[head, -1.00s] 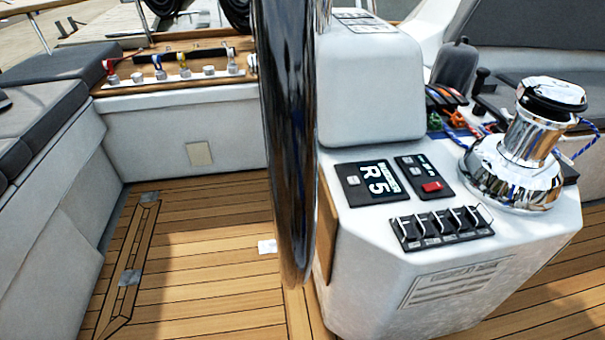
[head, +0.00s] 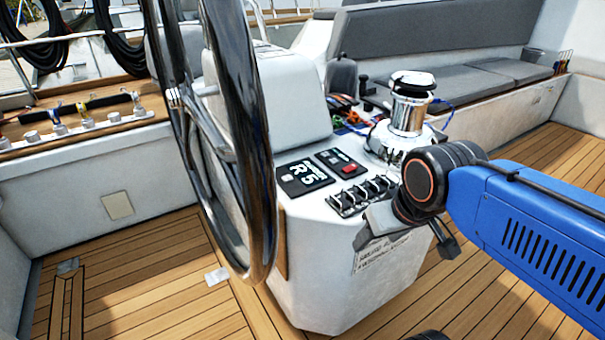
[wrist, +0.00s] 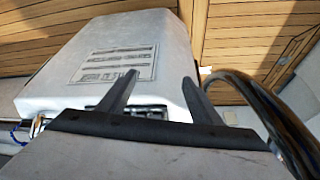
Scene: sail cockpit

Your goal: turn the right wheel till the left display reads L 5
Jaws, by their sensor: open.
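The large dark glossy wheel (head: 260,165) stands nearly edge-on left of the white console in the head view. Part of its rim (wrist: 270,100) curves down the right side of the wrist view. The left display (head: 303,177) on the console top reads R 5. My gripper (head: 408,242) is in front of the console's near right side, right of the wheel and apart from it. In the wrist view its two dark fingers (wrist: 160,80) are spread with nothing between them, over the console's face.
A smaller panel with a red switch (head: 345,167), a switch row (head: 362,195) and a chrome winch (head: 407,110) sit on the console (head: 310,290). Grey cushioned benches (head: 430,45) line the back. Wooden deck (head: 150,270) is open left and right of the console.

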